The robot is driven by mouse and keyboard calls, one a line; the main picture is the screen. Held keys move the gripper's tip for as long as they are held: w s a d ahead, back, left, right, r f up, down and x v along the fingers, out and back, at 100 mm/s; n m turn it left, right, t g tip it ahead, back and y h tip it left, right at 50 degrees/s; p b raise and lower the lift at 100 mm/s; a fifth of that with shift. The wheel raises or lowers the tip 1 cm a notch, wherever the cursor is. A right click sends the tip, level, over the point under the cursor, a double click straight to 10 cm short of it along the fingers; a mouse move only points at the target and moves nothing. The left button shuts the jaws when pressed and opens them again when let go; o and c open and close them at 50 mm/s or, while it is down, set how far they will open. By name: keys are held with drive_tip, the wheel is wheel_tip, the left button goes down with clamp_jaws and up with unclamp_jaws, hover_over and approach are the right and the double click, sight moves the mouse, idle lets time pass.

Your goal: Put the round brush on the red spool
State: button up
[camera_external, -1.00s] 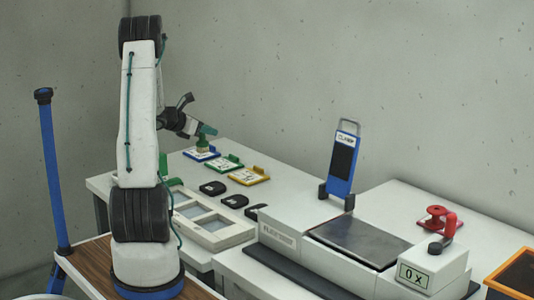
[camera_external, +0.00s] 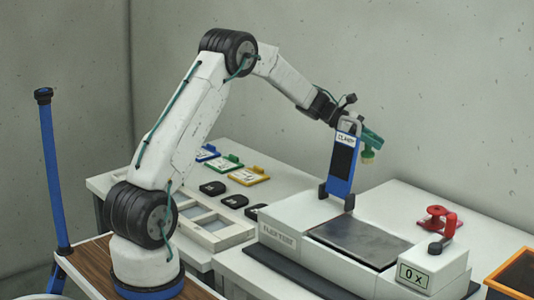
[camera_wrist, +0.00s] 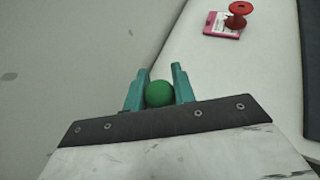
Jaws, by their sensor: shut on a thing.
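My gripper (camera_external: 373,140) is shut on the round brush (camera_external: 367,154), with teal fingers on either side of it. The red spool (camera_external: 437,214) stands on the right table, lower and to the right of my gripper. In the wrist view the spool (camera_wrist: 238,13) is at the upper right, beside a pink-edged card (camera_wrist: 216,26).
A blue upright device (camera_external: 342,170) with a grey handle stands just left of and below my gripper. An orange-framed tray (camera_external: 516,276) lies at the right.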

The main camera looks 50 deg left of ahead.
drive_tip(key=s+d+r+m+g, duration=0.2)
drive_tip(key=d+m+g, duration=0.1)
drive_tip(key=d, duration=0.7)
drive_tip(key=s+d+r+m+g+h, duration=0.1)
drive_tip(key=s+d+r+m+g, duration=0.15)
drive_tip(key=d, duration=0.85)
drive_tip(key=s+d+r+m+g, duration=0.1)
drive_tip(key=d+m+g, duration=0.2)
drive_tip(key=d, duration=0.7)
drive_tip(key=m+g, duration=0.2)
hover_over(440, 212)
drive_tip(key=shift+n, duration=0.25)
drive_tip(key=shift+f, duration=3.55)
drive_tip(key=shift+f, duration=0.1)
drive_tip(key=o, duration=1)
